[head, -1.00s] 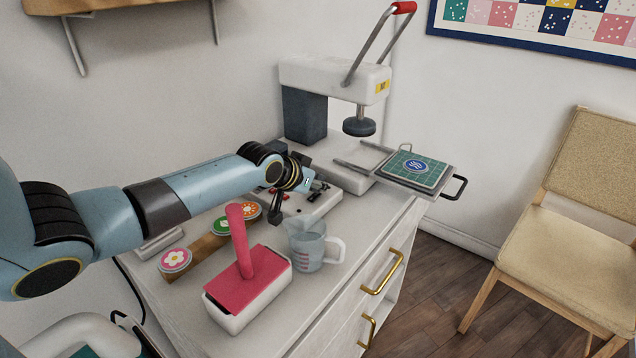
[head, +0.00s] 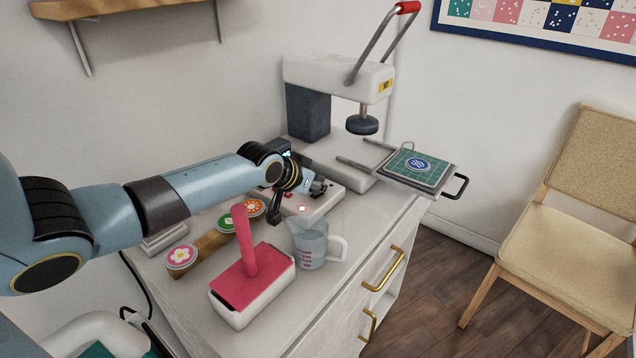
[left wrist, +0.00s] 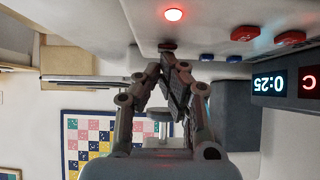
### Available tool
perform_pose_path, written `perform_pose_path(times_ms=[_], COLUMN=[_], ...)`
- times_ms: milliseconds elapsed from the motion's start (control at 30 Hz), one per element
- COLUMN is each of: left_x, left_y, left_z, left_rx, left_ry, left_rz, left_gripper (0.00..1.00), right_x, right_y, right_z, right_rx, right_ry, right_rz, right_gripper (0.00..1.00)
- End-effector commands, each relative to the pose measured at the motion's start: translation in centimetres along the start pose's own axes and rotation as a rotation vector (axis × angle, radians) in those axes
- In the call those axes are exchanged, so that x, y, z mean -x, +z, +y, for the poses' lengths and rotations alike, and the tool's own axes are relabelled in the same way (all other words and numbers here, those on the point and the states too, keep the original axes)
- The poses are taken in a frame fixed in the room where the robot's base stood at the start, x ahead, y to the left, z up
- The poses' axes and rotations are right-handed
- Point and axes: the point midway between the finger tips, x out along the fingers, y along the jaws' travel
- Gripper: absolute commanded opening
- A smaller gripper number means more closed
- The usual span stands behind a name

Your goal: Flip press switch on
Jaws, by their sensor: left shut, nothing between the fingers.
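The press (head: 335,75) stands at the back of the cabinet with its red-tipped handle up. Its control box (head: 325,203) lies in front of it, partly hidden by my left gripper. A round red light (head: 302,208) glows on the box; it also glows in the left wrist view (left wrist: 173,14). In that view a small dark switch (left wrist: 167,46) sits just beyond my left fingertips (left wrist: 168,68); I cannot tell its position or whether they touch. My left gripper is shut and empty. A lit display (left wrist: 270,83) reads 0:25 upside down. My right gripper is not in view.
A pink-topped block with a handle (head: 252,280) and a clear measuring cup (head: 310,245) stand near the front. A wooden strip with round badges (head: 210,242) lies left. A tray with a green mat (head: 428,178) sticks out right of the press.

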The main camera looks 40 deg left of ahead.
Motion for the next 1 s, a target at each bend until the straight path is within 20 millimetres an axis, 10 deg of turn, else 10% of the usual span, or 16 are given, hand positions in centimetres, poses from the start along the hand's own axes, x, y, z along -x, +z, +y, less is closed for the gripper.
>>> perform_pose_path(times_ms=[400,1000], left_x=[2.9,11.7], left_y=[-4.4,-5.6], left_z=[0.1,0.2], left_rx=[0.0,0.002], left_ry=[-0.002,-0.002], left_rz=[0.002,-0.001], left_gripper=[0.0,0.0], right_x=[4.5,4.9], right_y=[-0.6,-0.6], right_z=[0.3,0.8], right_rx=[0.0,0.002], right_ry=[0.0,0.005], right_rz=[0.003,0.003], right_gripper=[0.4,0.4])
